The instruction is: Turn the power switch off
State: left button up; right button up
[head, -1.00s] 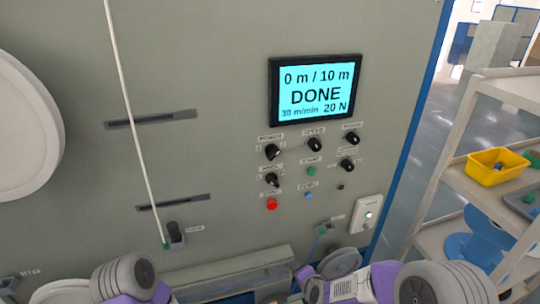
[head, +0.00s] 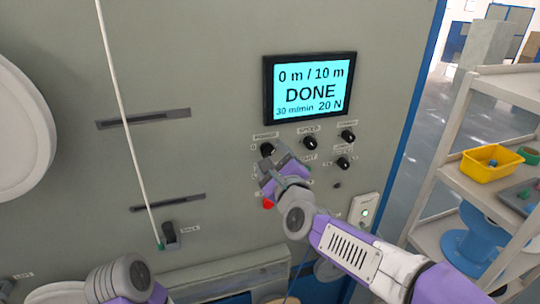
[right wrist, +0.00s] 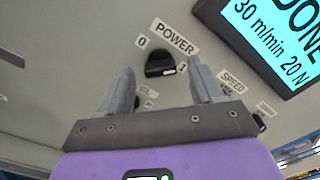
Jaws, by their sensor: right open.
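The power switch is a black rotary knob (head: 266,149) at the upper left of the knob group on the grey panel. In the right wrist view the power knob (right wrist: 160,63) sits under a POWER label, between a 0 mark and a 1 mark; its white pointer is turned toward the 1 side. My right gripper (head: 274,158) is just below the knob in the head view. In the right wrist view its two fingers (right wrist: 163,80) are apart and empty, with the knob ahead, between and beyond the tips. My left arm shows at the bottom left, but its gripper is out of view.
A screen (head: 310,86) reading DONE is above the knobs. The speed knob (head: 310,142) and other knobs are to the right. A red button (head: 268,203) is below, partly behind my right arm. A shelf with a yellow bin (head: 490,164) stands at the right.

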jog(key=shift+x, duration=0.95)
jog(key=shift+c, duration=0.2)
jog(key=c, duration=1)
